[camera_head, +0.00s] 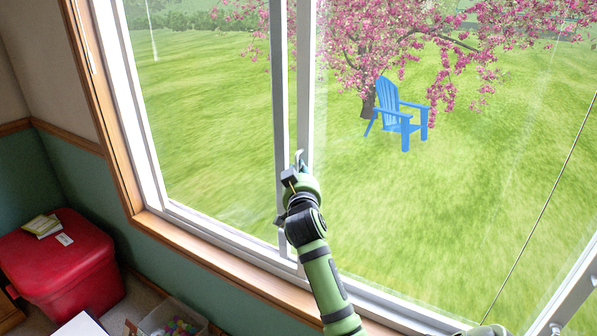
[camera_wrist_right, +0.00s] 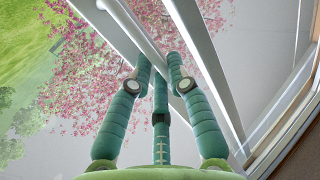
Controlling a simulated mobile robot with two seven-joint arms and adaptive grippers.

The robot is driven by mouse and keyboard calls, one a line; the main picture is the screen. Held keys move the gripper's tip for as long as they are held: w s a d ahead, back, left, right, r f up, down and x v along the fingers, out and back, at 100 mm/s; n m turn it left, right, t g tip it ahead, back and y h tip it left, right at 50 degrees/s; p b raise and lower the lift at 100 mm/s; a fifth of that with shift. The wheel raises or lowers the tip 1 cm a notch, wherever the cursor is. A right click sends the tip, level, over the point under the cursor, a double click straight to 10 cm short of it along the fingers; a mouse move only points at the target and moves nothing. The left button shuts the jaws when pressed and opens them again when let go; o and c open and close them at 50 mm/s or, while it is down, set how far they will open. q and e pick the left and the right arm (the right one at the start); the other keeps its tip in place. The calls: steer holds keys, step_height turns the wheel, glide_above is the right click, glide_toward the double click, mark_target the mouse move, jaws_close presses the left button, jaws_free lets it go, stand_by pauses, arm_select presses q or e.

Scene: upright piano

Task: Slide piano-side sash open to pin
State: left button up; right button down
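The window has two sashes with white upright stiles that meet near the middle of the head view. The left sash stile (camera_head: 279,110) stands close beside the right sash stile (camera_head: 304,90). My right gripper (camera_head: 295,165) is at these stiles, at their lower middle. In the right wrist view its green fingers (camera_wrist_right: 160,62) come close together at a slim white bar (camera_wrist_right: 140,38). I cannot tell whether they grip the bar or only rest by it. I cannot make out a pin. My left gripper is not in view.
The wooden sill (camera_head: 215,270) runs below the window. A red lidded bin (camera_head: 65,265) with yellow packets (camera_head: 42,226) on it stands at the left. An open box of coloured pieces (camera_head: 175,318) is at the bottom. A blue chair (camera_head: 396,115) and blossom tree stand outside.

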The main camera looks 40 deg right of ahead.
steer(key=shift+s+d+f+p, duration=0.1)
steer(key=shift+s+p, duration=0.2)
steer(key=c, duration=1.2)
jaws_free()
steer(key=shift+s, duration=0.1)
steer(key=v, duration=1.2)
